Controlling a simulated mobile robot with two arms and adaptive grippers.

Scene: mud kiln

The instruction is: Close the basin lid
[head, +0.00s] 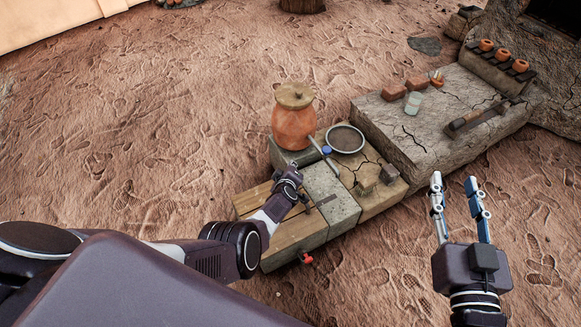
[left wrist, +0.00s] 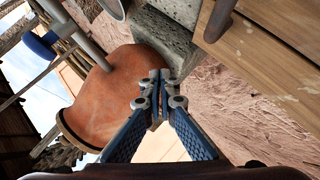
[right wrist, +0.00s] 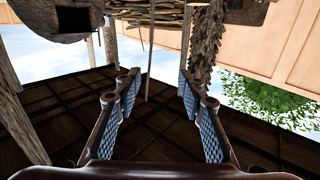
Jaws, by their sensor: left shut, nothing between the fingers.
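The wooden plank panel (head: 290,236), which looks like the basin lid, lies flat at the left end of the low bench. Its planks also show at the upper right of the left wrist view (left wrist: 278,45). A dark handle-like bar (head: 324,200) lies to the right of my left gripper and shows at the top of the left wrist view (left wrist: 221,18). My left gripper (head: 292,170) is shut and empty above the bench, pointing toward the clay pot. Whether the panel is fully seated, and the basin under it, cannot be seen. My right gripper (head: 455,182) is open and empty, away from the bench.
A lidded orange clay pot (head: 292,124) stands on a stone block just beyond my left gripper. A round sieve-like pan (head: 345,139) and a blue-collared rod (head: 325,152) are beside it. A higher slab (head: 440,120) carries bricks and a glass. Open sand lies around.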

